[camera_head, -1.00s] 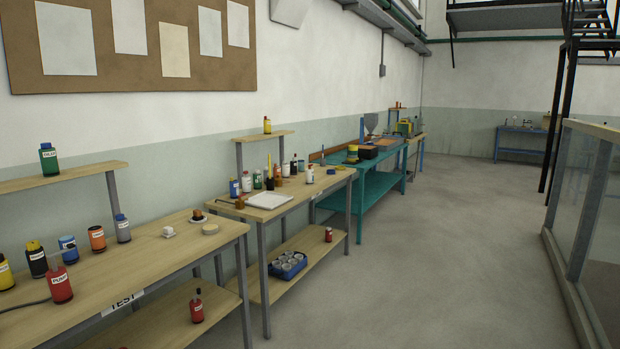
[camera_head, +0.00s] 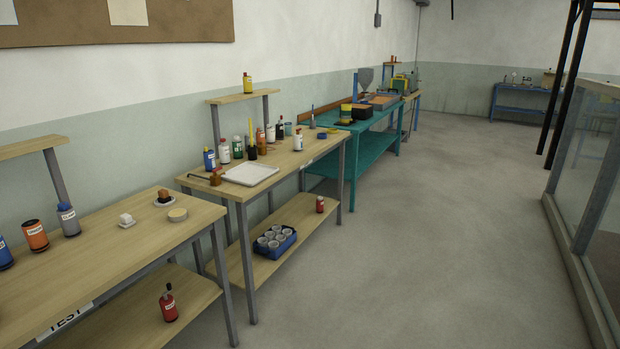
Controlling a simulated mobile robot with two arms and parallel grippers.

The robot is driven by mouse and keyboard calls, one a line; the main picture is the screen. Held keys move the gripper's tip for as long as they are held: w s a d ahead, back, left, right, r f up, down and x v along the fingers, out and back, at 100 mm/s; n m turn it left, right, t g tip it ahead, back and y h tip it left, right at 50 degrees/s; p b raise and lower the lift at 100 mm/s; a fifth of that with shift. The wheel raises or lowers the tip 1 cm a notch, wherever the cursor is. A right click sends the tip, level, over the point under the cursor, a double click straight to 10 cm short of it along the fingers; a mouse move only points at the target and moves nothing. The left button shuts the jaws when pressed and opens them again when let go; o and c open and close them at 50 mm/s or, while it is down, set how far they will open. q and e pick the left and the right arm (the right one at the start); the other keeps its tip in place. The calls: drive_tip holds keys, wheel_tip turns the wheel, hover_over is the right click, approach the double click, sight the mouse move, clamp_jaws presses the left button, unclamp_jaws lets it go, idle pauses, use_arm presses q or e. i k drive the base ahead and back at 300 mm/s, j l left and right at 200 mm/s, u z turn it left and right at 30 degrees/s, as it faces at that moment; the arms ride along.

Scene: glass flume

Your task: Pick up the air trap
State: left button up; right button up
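I cannot tell which thing, if any, is the air trap; nothing in view is clearly marked as one. The near wooden bench (camera_head: 125,255) holds labelled bottles, a small white piece (camera_head: 126,220), a brown piece on a saucer (camera_head: 164,196) and a round tan disc (camera_head: 177,214). The second wooden bench (camera_head: 290,178) holds a white tray (camera_head: 249,174) and several bottles, with a white bottle (camera_head: 298,140) near its right end. Neither of my grippers is in view.
A blue crate of white cups (camera_head: 274,241) and a red bottle (camera_head: 320,204) stand on the second bench's lower shelf. A teal bench (camera_head: 372,150) stands beyond. The grey floor (camera_head: 430,240) is clear up to the glass-walled flume (camera_head: 600,160) at right.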

sight(297, 138)
drive_tip(key=i, duration=2.5)
drive_tip(key=j+u, duration=0.05)
drive_tip(key=j, duration=0.05)
